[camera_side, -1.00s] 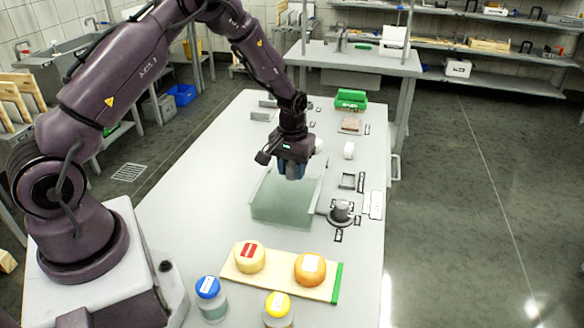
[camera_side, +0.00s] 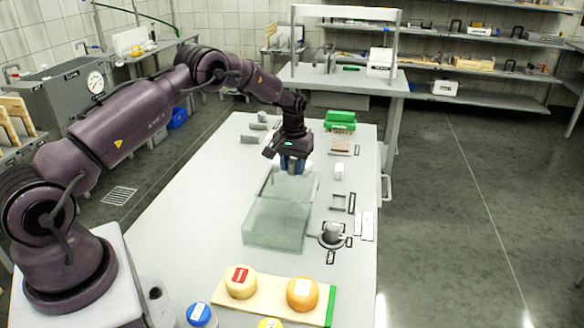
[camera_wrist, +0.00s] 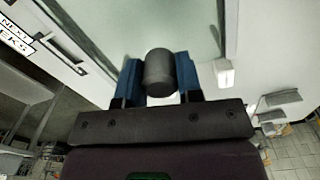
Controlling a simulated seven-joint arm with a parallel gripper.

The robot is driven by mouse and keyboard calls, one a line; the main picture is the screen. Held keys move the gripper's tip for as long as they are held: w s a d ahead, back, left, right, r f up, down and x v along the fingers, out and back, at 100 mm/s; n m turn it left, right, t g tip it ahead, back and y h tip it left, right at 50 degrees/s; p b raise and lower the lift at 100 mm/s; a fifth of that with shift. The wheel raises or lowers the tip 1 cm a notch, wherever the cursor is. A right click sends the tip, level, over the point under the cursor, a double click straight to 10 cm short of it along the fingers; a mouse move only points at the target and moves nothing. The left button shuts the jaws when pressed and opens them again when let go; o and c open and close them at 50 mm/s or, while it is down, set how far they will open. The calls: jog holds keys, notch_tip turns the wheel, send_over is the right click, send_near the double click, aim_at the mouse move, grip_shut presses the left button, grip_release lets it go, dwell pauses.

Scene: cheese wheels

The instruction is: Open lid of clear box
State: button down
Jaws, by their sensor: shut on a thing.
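The clear box (camera_side: 272,228) stands on the middle of the table, greenish and see-through. Its lid (camera_wrist: 165,22) fills the upper middle of the wrist view as a pale glassy sheet. My gripper (camera_side: 292,168) is at the far end of the box, pointing down. In the wrist view my gripper (camera_wrist: 160,78) has its two blue fingers closed on a dark grey rounded knob (camera_wrist: 160,72). The knob is mostly hidden by the fingers in the side view. I cannot tell clearly whether the lid is raised from the box.
A board (camera_side: 262,300) with two cheese wheels, a pale one (camera_side: 241,282) and an orange one (camera_side: 302,293), lies in front of the box. Jars with blue (camera_side: 200,314) and yellow lids stand at the near edge. A grey round device (camera_side: 332,235) stands right of the box.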

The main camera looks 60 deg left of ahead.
aim_at(288, 177)
jog(key=c, duration=0.8)
grip_release()
jog(key=shift+r, duration=0.1)
notch_tip(288, 177, up, 13)
jog(key=shift+f, duration=0.1)
jog(key=shift+w, duration=0.1)
jog(key=shift+s+d+r+m+t, duration=1.05)
jog(key=shift+s+d+r, duration=1.95)
jog(key=shift+s, duration=2.25)
jog(key=shift+s+d+r+m+t, duration=1)
jog(key=shift+s+d+r, duration=1.2)
jog(key=shift+s+d, duration=2.35)
jog(key=shift+s+d+r+m+t, duration=1.05)
jog(key=shift+s+d+r, duration=1.55)
jog(key=shift+s, duration=3.4)
